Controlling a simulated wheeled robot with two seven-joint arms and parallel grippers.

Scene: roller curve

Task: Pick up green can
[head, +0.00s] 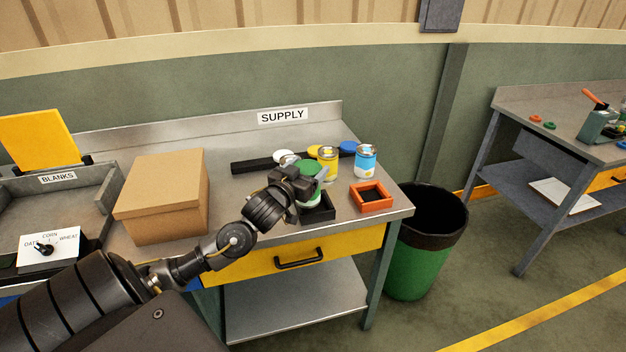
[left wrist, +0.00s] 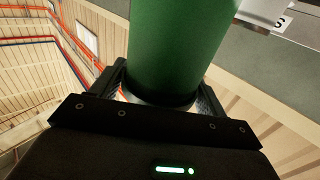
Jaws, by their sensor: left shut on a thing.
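The green can (head: 309,167) is at the front middle of the supply table, partly hidden behind my left gripper (head: 304,184). In the left wrist view the green can (left wrist: 178,42) fills the top middle, between the two black fingers of my left gripper (left wrist: 162,97). The gripper is shut on the can. I cannot tell whether the can's base touches anything. My right gripper is not in view.
A yellow can (head: 327,163) and a blue-white can (head: 366,162) stand right of the gripper. A black tray (head: 325,216) and an orange tray (head: 371,210) lie in front. A cardboard box (head: 165,203) stands left. A green bin (head: 415,265) stands beside the table.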

